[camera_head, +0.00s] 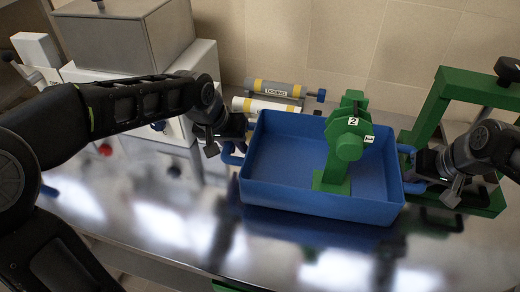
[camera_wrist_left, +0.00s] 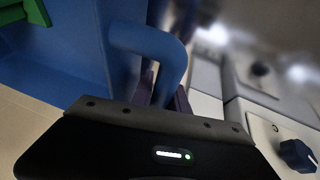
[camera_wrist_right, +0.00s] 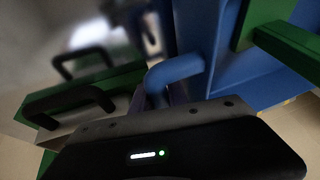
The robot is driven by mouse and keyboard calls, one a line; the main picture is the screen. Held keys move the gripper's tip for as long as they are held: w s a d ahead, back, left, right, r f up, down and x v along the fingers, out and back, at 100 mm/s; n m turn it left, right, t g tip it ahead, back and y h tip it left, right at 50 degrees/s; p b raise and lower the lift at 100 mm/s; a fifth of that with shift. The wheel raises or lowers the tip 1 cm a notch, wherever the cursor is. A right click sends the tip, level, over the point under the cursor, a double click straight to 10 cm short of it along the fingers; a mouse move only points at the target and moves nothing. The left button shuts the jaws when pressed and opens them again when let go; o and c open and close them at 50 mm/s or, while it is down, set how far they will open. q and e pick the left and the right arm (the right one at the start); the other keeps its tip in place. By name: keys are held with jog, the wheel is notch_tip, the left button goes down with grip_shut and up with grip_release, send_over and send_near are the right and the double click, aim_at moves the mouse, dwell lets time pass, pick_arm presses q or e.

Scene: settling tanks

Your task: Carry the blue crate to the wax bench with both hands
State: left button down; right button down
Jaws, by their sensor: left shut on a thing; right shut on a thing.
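The blue crate (camera_head: 320,207) is level over a shiny metal worktop; I cannot tell whether it touches it. A green device (camera_head: 335,150) marked "2" stands inside it. My left gripper (camera_head: 232,152) is shut on the crate's left handle, and the blue handle (camera_wrist_left: 150,42) shows between its fingers (camera_wrist_left: 165,95) in the left wrist view. My right gripper (camera_head: 422,185) is shut on the right handle, and that handle (camera_wrist_right: 175,70) shows at its fingers (camera_wrist_right: 155,95) in the right wrist view. I cannot tell which surface is the wax bench.
A green frame (camera_head: 435,105) with black handles stands close on the right. Behind the crate lie a grey cylinder (camera_head: 275,88) with yellow bands, labelled "DOSING", and a white one (camera_head: 265,106). A white machine with a metal box (camera_head: 130,40) stands at left. The worktop (camera_head: 170,215) in front is clear.

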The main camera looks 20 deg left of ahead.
pick_arm(q)
jog(key=shift+w+a+r, duration=0.1)
jog(key=shift+w, duration=0.2)
pick_arm(e)
jog(key=shift+w+r, duration=0.1)
jog(key=shift+w, duration=0.25)
